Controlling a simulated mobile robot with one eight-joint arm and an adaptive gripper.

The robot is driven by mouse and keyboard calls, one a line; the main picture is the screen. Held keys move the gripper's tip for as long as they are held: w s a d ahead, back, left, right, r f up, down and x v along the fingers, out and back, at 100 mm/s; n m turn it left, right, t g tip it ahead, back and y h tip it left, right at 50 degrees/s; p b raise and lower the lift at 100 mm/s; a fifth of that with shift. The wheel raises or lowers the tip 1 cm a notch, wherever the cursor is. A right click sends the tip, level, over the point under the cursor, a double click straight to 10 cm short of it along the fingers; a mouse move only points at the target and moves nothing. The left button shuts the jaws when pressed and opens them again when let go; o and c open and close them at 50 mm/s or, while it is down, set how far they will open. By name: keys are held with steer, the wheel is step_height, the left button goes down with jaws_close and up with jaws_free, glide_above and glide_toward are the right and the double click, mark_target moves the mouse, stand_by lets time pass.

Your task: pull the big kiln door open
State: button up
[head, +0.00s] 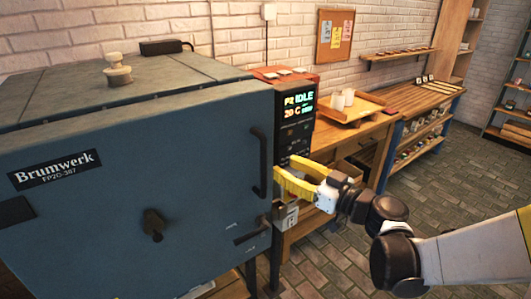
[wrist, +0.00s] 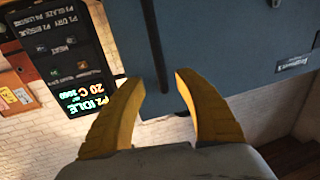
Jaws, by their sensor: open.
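The big kiln is blue-grey, and its front door (head: 105,235) with the "Brumwerk" plate looks shut. A dark vertical bar handle (head: 259,160) is at the door's right edge. My gripper (head: 279,178), with yellow fingers, is open just right of the handle's lower part. In the wrist view, which is turned upside down, the handle (wrist: 157,45) runs down toward the gap between my open fingertips (wrist: 161,82). The door panel (wrist: 215,35) is behind it. Whether a finger touches the handle, I cannot tell.
The control panel (head: 297,112) beside the door shows IDLE and 20 C. A latch-like lever (head: 252,233) is low on the kiln front. A wooden table with a tray (head: 350,110) of cups stands behind. Brick floor (head: 330,262) is clear at the lower right.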

mark_target(266, 157)
steer(key=b+x, duration=0.1)
steer(key=x, duration=0.7)
steer(key=shift+b, duration=0.35)
jaws_close()
